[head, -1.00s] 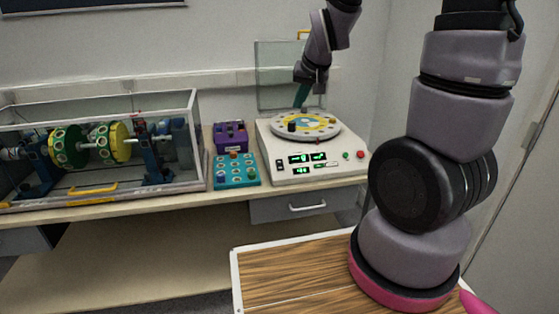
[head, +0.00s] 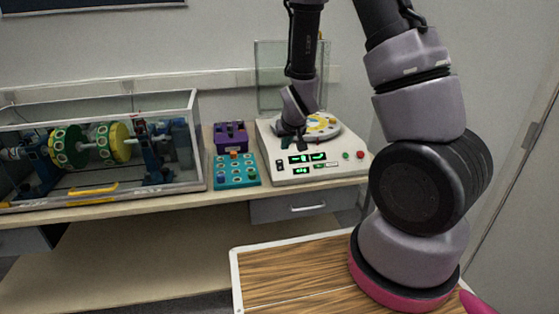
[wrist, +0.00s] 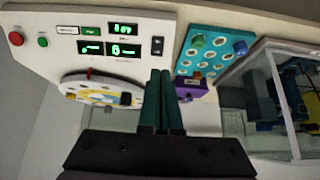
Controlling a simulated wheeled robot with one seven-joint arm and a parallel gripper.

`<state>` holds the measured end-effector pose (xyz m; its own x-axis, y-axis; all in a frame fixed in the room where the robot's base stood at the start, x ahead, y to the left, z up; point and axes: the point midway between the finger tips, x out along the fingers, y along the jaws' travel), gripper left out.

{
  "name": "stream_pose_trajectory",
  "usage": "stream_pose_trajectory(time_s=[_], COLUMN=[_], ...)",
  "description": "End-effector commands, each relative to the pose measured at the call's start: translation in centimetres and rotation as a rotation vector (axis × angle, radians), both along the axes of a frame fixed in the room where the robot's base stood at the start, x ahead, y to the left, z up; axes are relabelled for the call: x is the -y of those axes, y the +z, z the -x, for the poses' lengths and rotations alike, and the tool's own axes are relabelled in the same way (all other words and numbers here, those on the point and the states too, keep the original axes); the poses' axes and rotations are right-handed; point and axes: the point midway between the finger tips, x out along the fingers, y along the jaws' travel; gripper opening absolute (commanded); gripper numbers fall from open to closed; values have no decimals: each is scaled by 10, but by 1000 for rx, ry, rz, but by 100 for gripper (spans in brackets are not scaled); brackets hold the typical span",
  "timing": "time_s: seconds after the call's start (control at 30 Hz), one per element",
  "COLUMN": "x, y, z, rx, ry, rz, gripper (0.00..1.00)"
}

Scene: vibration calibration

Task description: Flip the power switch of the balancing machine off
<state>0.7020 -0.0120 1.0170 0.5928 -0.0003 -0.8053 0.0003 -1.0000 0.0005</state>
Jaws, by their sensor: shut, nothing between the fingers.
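The white balancing machine (head: 330,171) stands on the bench, with a round turntable (head: 322,126) on top and lit green displays (head: 307,158) on its front panel. Its black power switch (head: 280,165) is left of the displays; the wrist view shows it more closely (wrist: 157,46). I cannot tell the switch's rocker position. My gripper (wrist: 160,72) is shut and empty, its two dark green fingers side by side. In the wrist view the fingertips lie just below the switch, with a small gap in the picture. In the head view my wrist hides part of the turntable.
A teal box with knobs (head: 236,182) and a purple box (head: 230,137) stand left of the machine. A glass-walled case (head: 100,200) with green discs is farther left. Green (head: 346,155) and red (head: 360,154) buttons sit at the panel's right.

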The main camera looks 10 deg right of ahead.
Motion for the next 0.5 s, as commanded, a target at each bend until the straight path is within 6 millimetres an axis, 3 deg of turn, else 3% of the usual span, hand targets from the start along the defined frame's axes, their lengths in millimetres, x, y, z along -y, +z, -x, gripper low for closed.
stream_pose_trajectory(time_s=[0.23,0.5], x=[1,1], y=[-12,-56], z=[-9,-40], rx=[-2,-4], ry=[-2,-1], rz=[1,2], gripper=[0,0])
